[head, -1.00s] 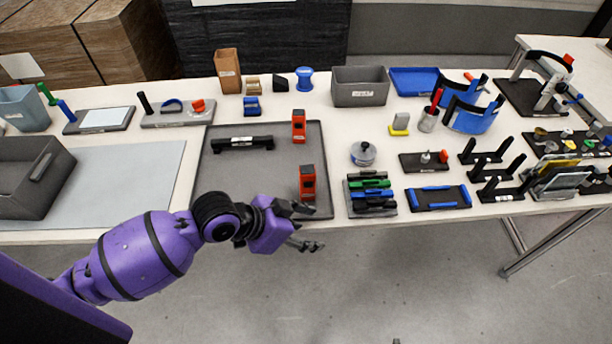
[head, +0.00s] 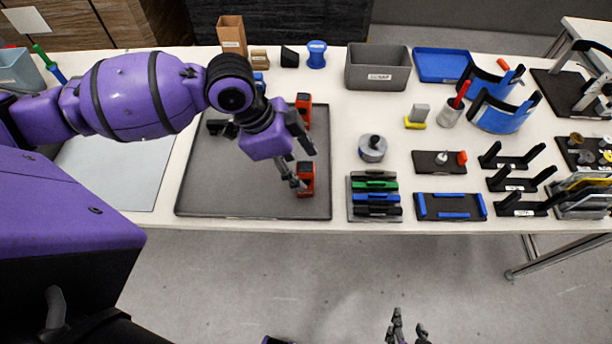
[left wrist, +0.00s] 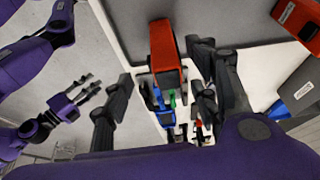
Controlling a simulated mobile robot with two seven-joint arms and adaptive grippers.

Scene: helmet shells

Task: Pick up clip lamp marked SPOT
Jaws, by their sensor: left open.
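Two red blocky lamps lie on the dark grey tray (head: 240,203). The near one (head: 307,176) is by the tray's front right; the far one (head: 304,104) is further back. I cannot read which is marked SPOT. My left gripper (head: 303,168) is open at the near lamp, partly covering it. In the left wrist view a red lamp (left wrist: 165,48) shows between the open fingers (left wrist: 160,78); I cannot tell whether they touch it. Another red lamp (left wrist: 294,17) with a white label is at upper right there. My right gripper (head: 408,330) is open and empty, low in front of the table.
A rack of black, green and blue bars (head: 374,217) stands right of the tray, with a grey round weight (head: 372,148) behind. A grey bin (head: 378,68) is at the back. A bare light mat (head: 115,175) lies left of the tray.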

